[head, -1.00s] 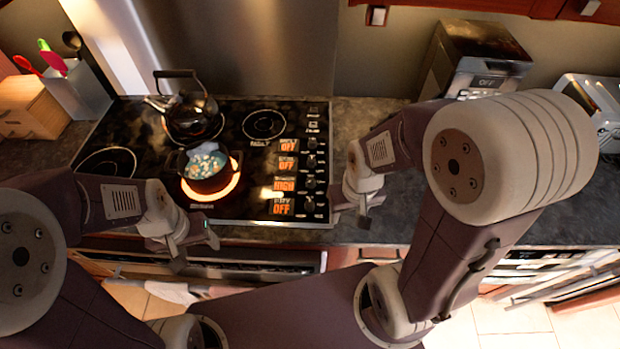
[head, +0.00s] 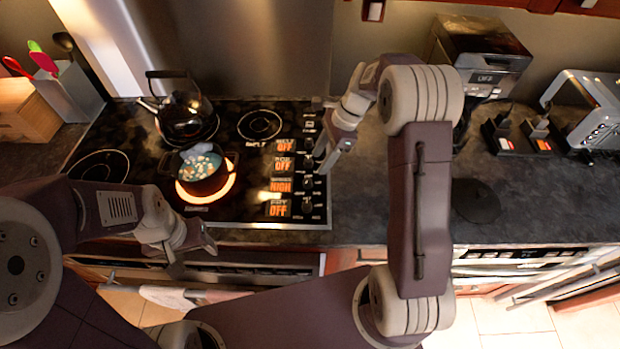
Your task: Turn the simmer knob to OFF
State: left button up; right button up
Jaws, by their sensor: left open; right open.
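The black cooktop (head: 230,215) has a column of dark knobs along its right side, with orange labels beside them. One label (head: 280,185) reads HIGH and its small upper word is too blurred to read; the other labels read OFF. The knob beside the HIGH label (head: 308,182) shows just below my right gripper. My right gripper (head: 325,160) is open, its fingers pointing down near the upper knobs at the cooktop's right edge. I cannot tell whether it touches a knob. My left gripper (head: 195,250) is open and empty in front of the cooktop's front edge.
A pot (head: 204,172) with bluish contents sits on a glowing burner. A black kettle (head: 184,112) stands behind it. A coffee machine (head: 480,60) and a toaster (head: 590,110) stand at the right. The counter right of the cooktop is mostly clear.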

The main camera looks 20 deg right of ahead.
aim_at(308, 180)
jog(key=x, duration=0.8)
jog(key=shift+s+a+f+p, duration=0.1)
jog(key=shift+a+f+p, duration=0.1)
jog(key=shift+f+p, duration=0.15)
grip_shut()
